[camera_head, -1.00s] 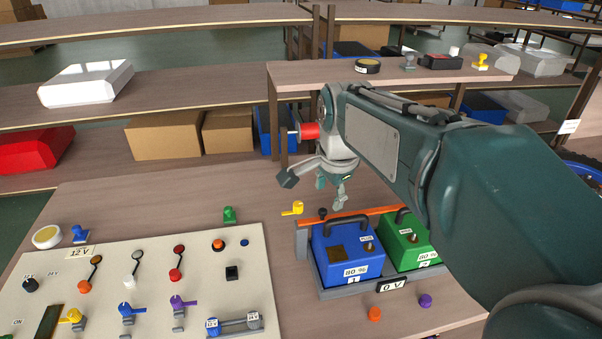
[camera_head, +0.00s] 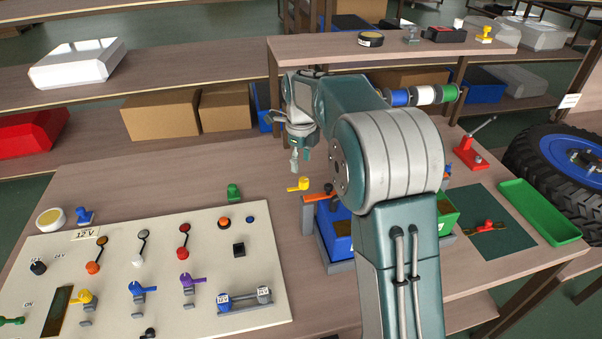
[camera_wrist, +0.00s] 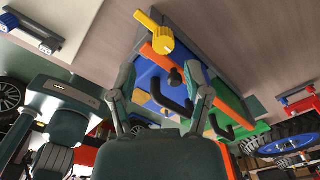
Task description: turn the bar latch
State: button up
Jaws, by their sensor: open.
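An orange bar (camera_head: 319,197) lies along the back of the battery holder, with a black knob (camera_head: 329,188) on it. A yellow latch piece (camera_head: 299,184) sits by the bar's left end. In the wrist view the yellow piece (camera_wrist: 158,38) and orange bar (camera_wrist: 159,66) show beyond my fingers. My gripper (camera_wrist: 162,67) is open and empty, its fingers apart on either side of the bar in that view. In the head view my gripper (camera_head: 301,160) points down, just behind the yellow piece, apart from it. My arm hides most of the bar and both batteries.
The blue battery (camera_head: 338,232) and green battery (camera_head: 448,217) stand in the holder. A switch panel (camera_head: 120,260) lies at front left. A red lever clamp (camera_head: 468,152), green tray (camera_head: 540,212) and wheel (camera_head: 560,165) are at the right. A raised shelf (camera_head: 300,48) stands behind my arm.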

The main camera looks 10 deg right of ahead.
aim_at(303, 179)
jog(key=f, duration=0.6)
jog(key=shift+d+f, duration=0.35)
jog(key=shift+d, duration=0.05)
jog(key=shift+a, duration=0.15)
jog(key=c, duration=0.7)
jog(key=shift+o, duration=0.2)
jog(key=n, duration=1)
jog(key=shift+n, duration=0.4)
jog(key=n, duration=0.6)
jog(key=o, duration=0.4)
jog(key=shift+n, duration=0.5)
jog(key=o, duration=0.5)
jog(key=shift+r, duration=0.15)
